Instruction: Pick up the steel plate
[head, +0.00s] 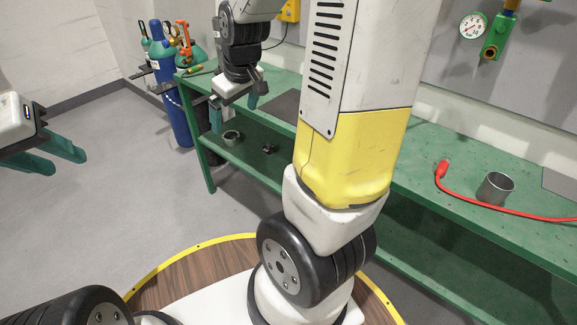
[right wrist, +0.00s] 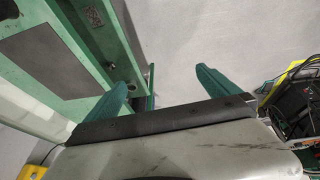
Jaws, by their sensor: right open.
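A flat dark grey plate (head: 281,106) lies on the green bench in the head view, partly hidden behind my white and yellow arm. Another flat grey sheet (head: 562,183) lies at the bench's right end, cut by the picture edge; I cannot tell which is the steel plate. My right gripper (head: 236,108) is open and empty, near the bench's left end, left of the dark plate. In the right wrist view, a dark grey rectangle (right wrist: 62,58) lies on the green surface left of the open fingers (right wrist: 162,92). My left gripper (head: 52,158) is open and empty at the far left, away from the bench.
The green bench (head: 455,215) runs along the wall, with a lower shelf (head: 250,158) holding small parts. A grey cup (head: 495,188) and a red hose (head: 441,178) lie on the right part. Gas cylinders (head: 176,112) stand at the left end. The left floor is clear.

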